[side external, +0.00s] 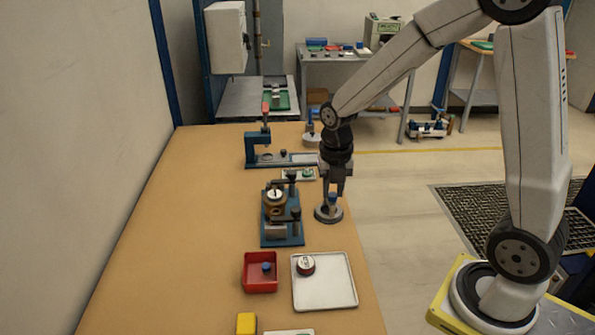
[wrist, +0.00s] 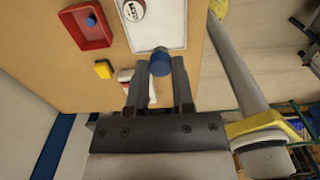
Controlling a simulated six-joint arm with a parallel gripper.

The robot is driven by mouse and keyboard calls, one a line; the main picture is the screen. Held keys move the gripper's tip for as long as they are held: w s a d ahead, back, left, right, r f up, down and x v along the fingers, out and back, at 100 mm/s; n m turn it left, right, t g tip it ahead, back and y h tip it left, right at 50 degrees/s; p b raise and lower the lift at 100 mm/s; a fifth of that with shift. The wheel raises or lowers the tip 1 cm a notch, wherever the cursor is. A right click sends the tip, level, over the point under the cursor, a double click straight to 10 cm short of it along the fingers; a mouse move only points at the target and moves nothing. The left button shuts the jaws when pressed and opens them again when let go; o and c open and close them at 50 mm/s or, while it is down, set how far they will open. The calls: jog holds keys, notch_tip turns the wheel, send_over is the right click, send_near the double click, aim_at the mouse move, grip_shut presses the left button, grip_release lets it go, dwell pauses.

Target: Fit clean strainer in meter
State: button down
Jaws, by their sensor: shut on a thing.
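My gripper (side external: 335,192) points down at the right edge of the bench, shut on a small blue-topped piece (side external: 332,201), likely the clean strainer. This blue piece also shows between the fingertips in the wrist view (wrist: 160,62). It is just above or in a round dark grey holder (side external: 328,215); I cannot tell whether it touches. The brass meter body (side external: 274,204) sits in a blue clamp fixture (side external: 268,239) left of my gripper. Another blue-topped piece (side external: 266,267) lies in the red tray (side external: 247,285); it also shows in the wrist view (wrist: 91,20).
A white tray (side external: 335,297) holds a round dial unit (side external: 305,264) in front of the fixture. A yellow block (side external: 246,323) lies nearest the camera. A blue press (side external: 250,152) stands behind. The left of the bench is clear.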

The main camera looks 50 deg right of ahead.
jog(key=w, duration=1.9)
jog(key=shift+s+f, duration=0.15)
jog(key=shift+f, duration=1.2)
jog(key=shift+s+f, duration=0.15)
jog(key=shift+f, duration=1.15)
jog(key=shift+f, duration=0.15)
jog(key=shift+f, duration=1.85)
jog(key=shift+f, duration=1.9)
